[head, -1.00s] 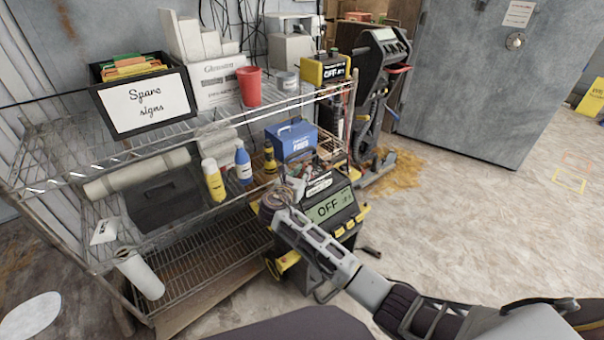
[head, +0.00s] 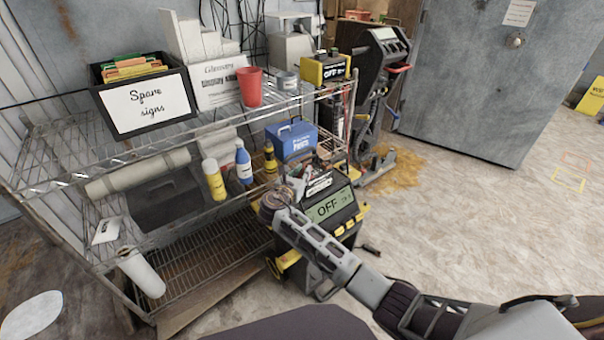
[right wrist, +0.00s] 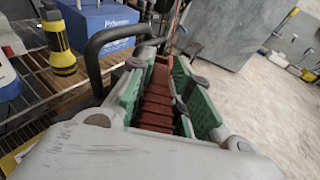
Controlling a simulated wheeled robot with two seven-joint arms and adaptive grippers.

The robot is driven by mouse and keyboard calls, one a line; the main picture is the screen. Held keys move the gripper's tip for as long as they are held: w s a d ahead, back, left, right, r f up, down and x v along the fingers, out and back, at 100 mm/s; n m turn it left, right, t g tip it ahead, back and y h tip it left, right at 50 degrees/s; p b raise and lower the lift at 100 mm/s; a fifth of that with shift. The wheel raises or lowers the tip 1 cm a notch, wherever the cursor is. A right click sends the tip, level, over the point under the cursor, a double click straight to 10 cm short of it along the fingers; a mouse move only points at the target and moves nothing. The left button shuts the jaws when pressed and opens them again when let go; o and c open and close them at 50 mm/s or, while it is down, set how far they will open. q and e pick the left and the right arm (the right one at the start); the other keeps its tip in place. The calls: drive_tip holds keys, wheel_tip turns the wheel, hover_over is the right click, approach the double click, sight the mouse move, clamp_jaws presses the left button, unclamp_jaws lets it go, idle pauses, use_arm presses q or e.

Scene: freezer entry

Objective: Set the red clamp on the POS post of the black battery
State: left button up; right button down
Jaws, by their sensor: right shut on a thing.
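My right gripper (head: 276,200) is in front of the yellow-and-black unit with an OFF display (head: 334,205). In the right wrist view, the green-padded jaws (right wrist: 168,95) are shut on the ribbed red clamp (right wrist: 157,100). The clamp lies lengthwise between the pads, and its far end is hard to make out. In the head view, the gripper and arm mostly hide the clamp. I cannot clearly pick out the black battery or its POS post in either view. My left gripper is not in view.
A wire shelf (head: 75,178) stands on the left with bottles, rolls and a box of spare signs (head: 150,103). A blue case (head: 291,137) sits behind my gripper. A black handle (right wrist: 95,50) rises close to the jaws. Open floor (head: 480,220) lies to the right.

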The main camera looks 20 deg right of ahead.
drive_tip(key=p, duration=0.2)
drive_tip(key=shift+p, duration=0.35)
idle(2.3)
drive_tip(key=shift+f, duration=1.3)
idle(1.2)
drive_tip(key=c, duration=1.2)
unclamp_jaws()
drive_tip(key=shift+c, duration=0.2)
drive_tip(key=shift+f, duration=0.1)
drive_tip(key=shift+s, duration=0.1)
drive_tip(key=v, duration=1.2)
